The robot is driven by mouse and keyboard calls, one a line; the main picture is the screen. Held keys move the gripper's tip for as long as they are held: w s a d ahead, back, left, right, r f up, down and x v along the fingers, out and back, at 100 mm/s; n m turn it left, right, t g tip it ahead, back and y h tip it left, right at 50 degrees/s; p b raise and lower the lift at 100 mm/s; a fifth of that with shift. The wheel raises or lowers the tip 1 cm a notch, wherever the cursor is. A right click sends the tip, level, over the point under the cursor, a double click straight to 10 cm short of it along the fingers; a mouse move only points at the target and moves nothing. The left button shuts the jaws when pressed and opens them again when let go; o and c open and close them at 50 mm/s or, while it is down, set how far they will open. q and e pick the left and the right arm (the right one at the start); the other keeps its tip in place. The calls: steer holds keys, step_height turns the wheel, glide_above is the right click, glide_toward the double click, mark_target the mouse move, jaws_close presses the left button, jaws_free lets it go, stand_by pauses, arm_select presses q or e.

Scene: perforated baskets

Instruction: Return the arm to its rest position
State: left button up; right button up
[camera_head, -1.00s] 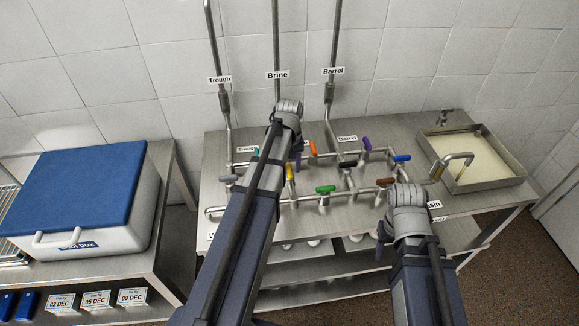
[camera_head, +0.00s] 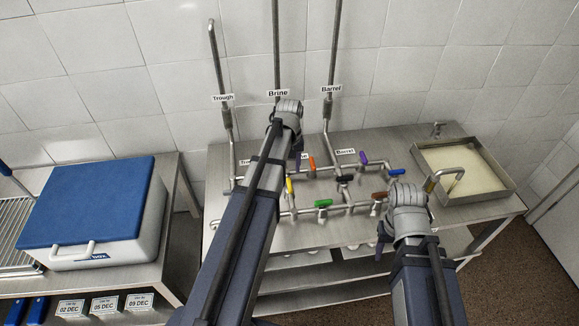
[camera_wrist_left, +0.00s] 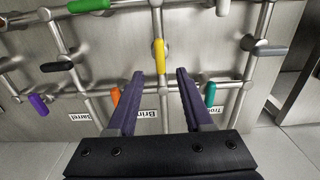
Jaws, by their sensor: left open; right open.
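My left arm reaches up the middle of the head view. Its gripper (camera_head: 297,150) is mostly hidden behind the wrist, above the pipework. In the left wrist view its two dark fingers (camera_wrist_left: 160,88) are apart with nothing between them; a yellow valve handle (camera_wrist_left: 160,56) shows beyond the gap. My right arm stands to the right, bent at the wrist. Its gripper (camera_head: 381,240) is largely hidden behind that wrist; only a dark part shows near the bench's front edge, and no held object is visible.
The steel bench (camera_head: 470,212) carries pipes with several coloured handles, including green (camera_head: 323,203) and purple (camera_head: 363,157), and a basin (camera_head: 505,190) of pale liquid. A blue-lidded box (camera_head: 90,200) stands on the left table. A tiled wall closes the back.

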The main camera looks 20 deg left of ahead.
arm_select(q)
steer(key=shift+d+r, duration=0.1)
steer(key=shift+r, duration=0.05)
stand_by(0.4)
steer(key=s+d+f+m+b, duration=0.2)
steer(key=s+d+m, duration=0.3)
steer(key=s+d, duration=0.3)
steer(key=s+d+f+m+y+b, duration=0.1)
steer(key=s+d+m, duration=0.4)
steer(key=d, duration=1.1)
steer(key=s+f+b, duration=0.1)
steer(key=s+b, duration=0.1)
steer(key=s, duration=0.1)
steer(key=shift+s+f+m, duration=0.3)
steer(key=shift+f+m, duration=0.05)
steer(key=shift+m, duration=0.05)
